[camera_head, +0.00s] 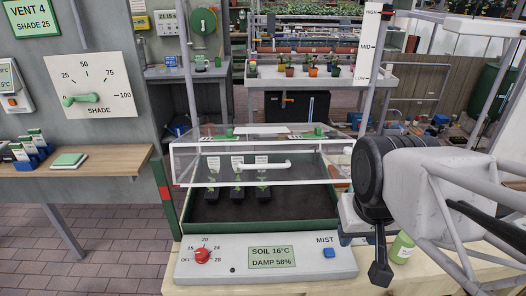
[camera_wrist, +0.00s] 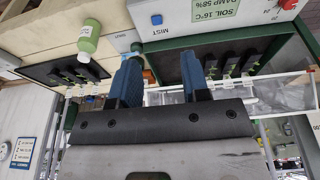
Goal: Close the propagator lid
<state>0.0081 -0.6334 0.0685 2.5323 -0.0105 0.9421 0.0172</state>
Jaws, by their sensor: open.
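The propagator (camera_head: 183,215) is a green tray with a white front panel holding seedlings in dark pots. Its clear lid (camera_head: 225,180) with a white frame is raised; its front edge hangs above the tray, leaving a gap. A white handle (camera_head: 264,164) runs along the lid's front. My gripper is to the right of the propagator, lower than the handle and apart from it. In the wrist view my gripper (camera_wrist: 160,78) shows two blue fingers spread apart with nothing between them. The clear lid edge (camera_wrist: 262,92) shows right of the fingers there.
The front panel has a red knob (camera_head: 202,256), a display (camera_head: 271,257) and a blue MIST button (camera_head: 329,253). A green bottle (camera_head: 402,247) stands right of the propagator, close to my arm. A wooden shelf (camera_head: 110,165) with seed packets is at left. The air in front of the lid is clear.

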